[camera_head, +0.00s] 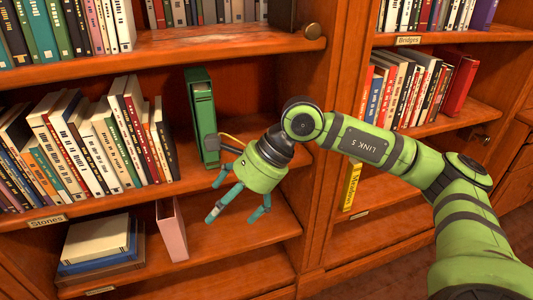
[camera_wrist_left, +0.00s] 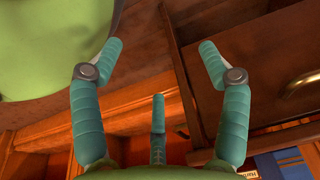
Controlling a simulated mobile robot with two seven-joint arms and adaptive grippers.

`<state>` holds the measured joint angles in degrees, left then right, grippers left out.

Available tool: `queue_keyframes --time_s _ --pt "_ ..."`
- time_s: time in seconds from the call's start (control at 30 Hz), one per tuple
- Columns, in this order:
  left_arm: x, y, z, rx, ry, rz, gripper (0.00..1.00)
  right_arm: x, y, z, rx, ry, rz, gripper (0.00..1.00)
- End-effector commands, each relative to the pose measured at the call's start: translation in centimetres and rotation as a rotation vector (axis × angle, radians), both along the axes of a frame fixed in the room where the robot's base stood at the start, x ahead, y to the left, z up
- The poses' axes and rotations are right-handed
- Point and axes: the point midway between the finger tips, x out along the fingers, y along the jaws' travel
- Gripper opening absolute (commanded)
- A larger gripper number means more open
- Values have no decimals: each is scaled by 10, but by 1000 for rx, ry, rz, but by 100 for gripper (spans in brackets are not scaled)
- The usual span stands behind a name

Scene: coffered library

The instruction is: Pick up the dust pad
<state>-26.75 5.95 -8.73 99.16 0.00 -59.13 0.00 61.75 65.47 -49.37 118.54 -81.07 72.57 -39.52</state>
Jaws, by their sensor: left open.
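I cannot make out a dust pad in either view. My right gripper (camera_head: 236,206) comes in from the right in the head view. Its teal fingers are spread and point down to the left, with nothing between them, in front of the lower shelves. My left gripper (camera_wrist_left: 160,47) is open and empty in the left wrist view. Its fingers stand apart before dark wood.
A green binder (camera_head: 203,118) stands beside a row of leaning books (camera_head: 90,140). A pink book (camera_head: 171,229) stands below, near a stack of flat books (camera_head: 98,240). The left wrist view shows a brass handle (camera_wrist_left: 300,84) and a blue book (camera_wrist_left: 280,163).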

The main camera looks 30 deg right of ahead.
Motion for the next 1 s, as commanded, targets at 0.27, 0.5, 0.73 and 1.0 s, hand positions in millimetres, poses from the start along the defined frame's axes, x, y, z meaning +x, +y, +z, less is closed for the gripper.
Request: queue_keyframes --time_s 0.27,0.5,0.73,1.0 --pt "2 0 0 0 -3 1 76 -6 -153 17 -554 -41 -109 100" --pt "-1 0 -4 1 3 0 76 17 -170 23 -609 -29 -127 100" --pt "-4 1 -11 1 7 -1 76 58 -172 22 -607 -30 -126 100" --pt "-6 1 -14 2 8 -2 76 76 -174 21 -606 -29 -125 100"
